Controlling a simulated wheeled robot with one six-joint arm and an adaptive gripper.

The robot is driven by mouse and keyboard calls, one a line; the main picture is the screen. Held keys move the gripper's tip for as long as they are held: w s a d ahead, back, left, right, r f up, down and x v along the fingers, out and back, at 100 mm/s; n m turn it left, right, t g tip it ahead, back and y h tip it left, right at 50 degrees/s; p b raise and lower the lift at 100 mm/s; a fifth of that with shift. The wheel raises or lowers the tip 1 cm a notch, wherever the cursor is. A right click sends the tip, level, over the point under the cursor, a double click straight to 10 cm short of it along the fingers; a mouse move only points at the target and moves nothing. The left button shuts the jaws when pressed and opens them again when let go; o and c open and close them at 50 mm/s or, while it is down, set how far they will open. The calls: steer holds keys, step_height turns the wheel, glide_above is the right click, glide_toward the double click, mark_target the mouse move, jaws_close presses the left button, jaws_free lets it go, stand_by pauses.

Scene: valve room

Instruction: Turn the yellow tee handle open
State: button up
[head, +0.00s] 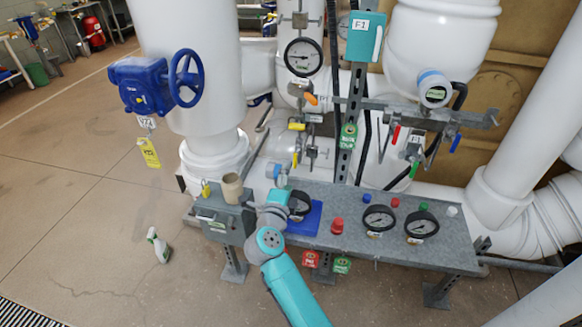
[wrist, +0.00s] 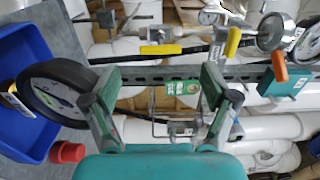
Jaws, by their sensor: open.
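Two yellow handles show on the pipework behind the bench, and I cannot tell for certain which is the tee handle. The upper one (head: 297,126) is a short bar lying across in the head view; it also shows in the wrist view (wrist: 232,42). The lower one (head: 294,159) stands upright in the head view and appears as a long yellow bar in the wrist view (wrist: 160,49). My gripper (wrist: 158,80) is open and empty, its fingers spread apart below the lower yellow bar in the picture. Neither finger visibly holds anything. In the head view the fingertips are hard to make out.
A metal bench (head: 340,252) carries loose gauges, colored caps and a blue tray (head: 306,220). A gauge (wrist: 52,95) is close to my left finger. A perforated post (head: 350,120) and an orange handle (head: 311,99) are nearby. Floor at the left is mostly clear.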

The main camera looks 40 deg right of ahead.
steer(key=shift+v, duration=2.05)
steer(key=s+a+f+n+t+y, duration=0.1)
steer(key=s+a+n+y, duration=0.3)
steer(key=s+n, duration=0.5)
steer(key=s+a+f+n+t+y, duration=0.1)
steer(key=s+a+n+y, duration=0.4)
steer(key=s, duration=1.4)
steer(key=s+a+f+n+t+y, duration=0.1)
steer(key=s+a+f+n+y, duration=0.2)
steer(key=s+n, duration=1.1)
steer(key=s+a+y, duration=0.1)
steer(key=a+y, duration=0.1)
steer(key=a, duration=0.2)
steer(key=shift+a+f+t, duration=0.2)
steer(key=shift+a+t, duration=0.2)
